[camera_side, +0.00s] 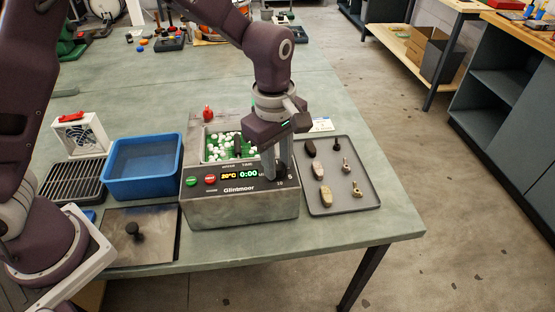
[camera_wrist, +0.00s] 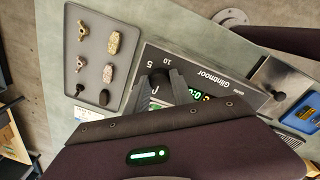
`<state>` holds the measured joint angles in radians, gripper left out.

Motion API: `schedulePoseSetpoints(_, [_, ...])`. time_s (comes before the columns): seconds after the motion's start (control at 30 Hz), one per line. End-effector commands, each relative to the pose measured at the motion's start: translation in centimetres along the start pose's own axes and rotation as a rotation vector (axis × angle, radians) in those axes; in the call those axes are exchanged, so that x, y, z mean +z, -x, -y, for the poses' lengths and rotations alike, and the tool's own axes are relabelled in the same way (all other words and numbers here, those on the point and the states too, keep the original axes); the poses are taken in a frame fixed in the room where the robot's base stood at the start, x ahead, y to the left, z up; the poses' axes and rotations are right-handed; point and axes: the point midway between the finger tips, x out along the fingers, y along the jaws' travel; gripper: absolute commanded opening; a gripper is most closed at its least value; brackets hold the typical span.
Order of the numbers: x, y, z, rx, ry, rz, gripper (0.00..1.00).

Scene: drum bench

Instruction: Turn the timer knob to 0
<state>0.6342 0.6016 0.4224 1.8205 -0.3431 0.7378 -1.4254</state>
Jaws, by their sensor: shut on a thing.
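The grey Glintmoor machine (camera_side: 240,208) stands at the table's front, with a display (camera_side: 240,175) that reads 20°C in amber and 0:00 in green. My gripper (camera_side: 270,170) points down at the right end of its sloping panel, shut on the timer knob. The dark knob (camera_wrist: 159,78) shows between the fingertips in the wrist view, partly covered by them. In the side view the fingers hide it. The dial marks 5 and 10 show beside it in the wrist view; its pointer cannot be made out.
A grey tray (camera_side: 371,195) with stones and small metal parts lies right of the machine. A blue bin (camera_side: 146,183) stands to the left, touching or nearly touching it. Green and white pieces (camera_side: 222,146) fill the machine's tub. A plate with a black knob (camera_side: 134,231) lies front left.

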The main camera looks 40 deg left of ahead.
Motion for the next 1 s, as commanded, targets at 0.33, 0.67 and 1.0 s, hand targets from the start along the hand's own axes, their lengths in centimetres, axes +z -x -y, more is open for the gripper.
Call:
schedulePoseSetpoints(0.33, [0.03, 0.07, -0.1, 0.003, 0.044, -0.001, 0.0])
schedulePoseSetpoints(0.67, [0.01, 0.04, -0.1, 0.003, 0.044, -0.001, 0.34])
schedulePoseSetpoints(1.0, [0.01, 0.01, -0.04, 0.001, 0.042, -0.002, 0.5])
